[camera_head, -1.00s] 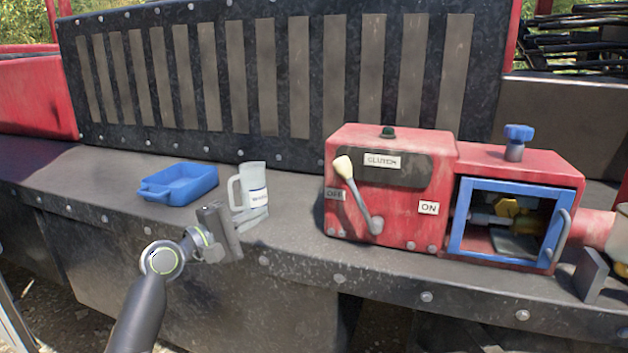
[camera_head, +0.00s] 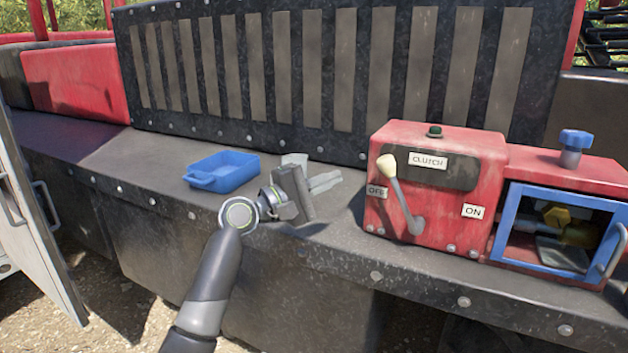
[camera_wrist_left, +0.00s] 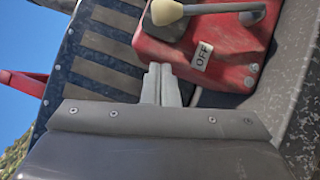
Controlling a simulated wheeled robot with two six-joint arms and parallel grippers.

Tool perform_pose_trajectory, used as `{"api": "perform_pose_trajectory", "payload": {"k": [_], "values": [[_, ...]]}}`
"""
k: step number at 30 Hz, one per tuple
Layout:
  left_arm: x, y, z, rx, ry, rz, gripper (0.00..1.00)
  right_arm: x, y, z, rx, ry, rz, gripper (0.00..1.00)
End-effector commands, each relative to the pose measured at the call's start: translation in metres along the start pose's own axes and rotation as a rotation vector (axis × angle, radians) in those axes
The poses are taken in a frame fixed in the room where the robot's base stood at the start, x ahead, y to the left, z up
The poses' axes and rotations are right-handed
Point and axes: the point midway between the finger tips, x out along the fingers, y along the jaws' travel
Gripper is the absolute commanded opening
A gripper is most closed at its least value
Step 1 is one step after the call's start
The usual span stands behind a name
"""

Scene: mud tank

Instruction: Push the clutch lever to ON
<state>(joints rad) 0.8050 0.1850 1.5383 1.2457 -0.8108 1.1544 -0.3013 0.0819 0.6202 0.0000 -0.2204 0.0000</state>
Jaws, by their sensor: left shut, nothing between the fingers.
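The clutch lever (camera_head: 400,196) is on the front of the red clutch box (camera_head: 490,160). Its cream knob is up and to the left, by the OFF label (camera_head: 377,192); the ON label (camera_head: 473,211) is at its lower right. In the left wrist view, the knob (camera_wrist_left: 166,12) and the OFF label (camera_wrist_left: 202,56) are at the top. My left gripper (camera_head: 326,182) is shut and empty, left of the box and apart from the lever. Its closed fingertips (camera_wrist_left: 161,70) point towards the box. My right gripper is not in view.
A blue tray (camera_head: 222,172) lies left of my gripper. A blue-framed opening (camera_head: 505,222) and a blue knob (camera_head: 575,139) are right of the clutch box. The ledge between gripper and box is clear.

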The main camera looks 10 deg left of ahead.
Motion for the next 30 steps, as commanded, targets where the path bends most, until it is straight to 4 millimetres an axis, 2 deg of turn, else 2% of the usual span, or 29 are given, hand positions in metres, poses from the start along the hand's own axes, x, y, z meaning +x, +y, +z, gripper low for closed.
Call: {"api": "perform_pose_trajectory", "payload": {"k": [1,6,12,18,30], "values": [[0.012,0.003,0.002,-0.005,-0.001,0.000,0.00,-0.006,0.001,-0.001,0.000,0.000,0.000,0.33],[0.041,0.002,0.001,-0.002,-0.001,-0.001,0.00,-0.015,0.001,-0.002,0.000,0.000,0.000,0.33],[0.059,0.003,0.021,-0.001,-0.001,0.000,0.00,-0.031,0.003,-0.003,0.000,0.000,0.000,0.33],[0.066,0.000,0.028,0.001,0.001,-0.001,0.00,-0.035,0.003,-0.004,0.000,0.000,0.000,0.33],[0.067,0.000,0.028,0.003,0.001,-0.002,0.00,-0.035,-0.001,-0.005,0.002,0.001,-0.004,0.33]]}}
